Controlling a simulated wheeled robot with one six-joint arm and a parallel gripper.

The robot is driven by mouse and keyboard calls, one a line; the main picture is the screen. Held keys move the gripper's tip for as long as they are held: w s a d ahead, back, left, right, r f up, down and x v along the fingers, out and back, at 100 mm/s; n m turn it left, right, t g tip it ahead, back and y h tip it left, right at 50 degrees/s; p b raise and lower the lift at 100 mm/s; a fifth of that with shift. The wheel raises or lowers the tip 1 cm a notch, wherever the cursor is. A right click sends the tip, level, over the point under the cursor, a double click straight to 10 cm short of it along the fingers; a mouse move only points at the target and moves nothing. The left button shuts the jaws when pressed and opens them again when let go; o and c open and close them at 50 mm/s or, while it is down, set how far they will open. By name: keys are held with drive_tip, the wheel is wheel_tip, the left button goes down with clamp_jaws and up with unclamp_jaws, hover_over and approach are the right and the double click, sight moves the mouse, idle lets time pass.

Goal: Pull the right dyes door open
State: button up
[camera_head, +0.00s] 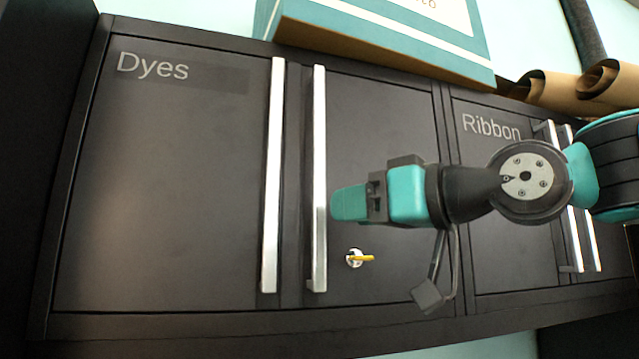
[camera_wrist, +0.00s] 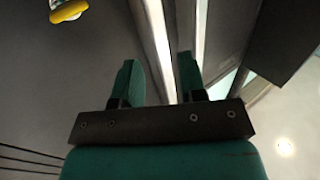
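The right dyes door (camera_head: 385,120) is a dark panel that looks shut, flush with the left dyes door (camera_head: 160,180). Its long silver upright handle (camera_head: 318,130) runs along its left edge. My gripper (camera_head: 340,204), with teal fingers, is at the lower half of this handle, coming from the right. In the wrist view the handle (camera_wrist: 158,45) runs between the two spread fingertips (camera_wrist: 160,78), with gaps visible on both sides. The gripper looks open around the bar; contact cannot be told.
A yellow key (camera_head: 362,258) sticks out of the right door's lock below my gripper; it also shows in the wrist view (camera_wrist: 68,14). The left door's handle (camera_head: 273,180) is close beside. Ribbon doors (camera_head: 500,230) are at right. A teal box (camera_head: 380,45) and brown rolls (camera_head: 555,92) lie on top.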

drive_tip(key=p+x, duration=0.2)
drive_tip(key=x, duration=0.4)
drive_tip(key=shift+w+a, duration=0.1)
clamp_jaws()
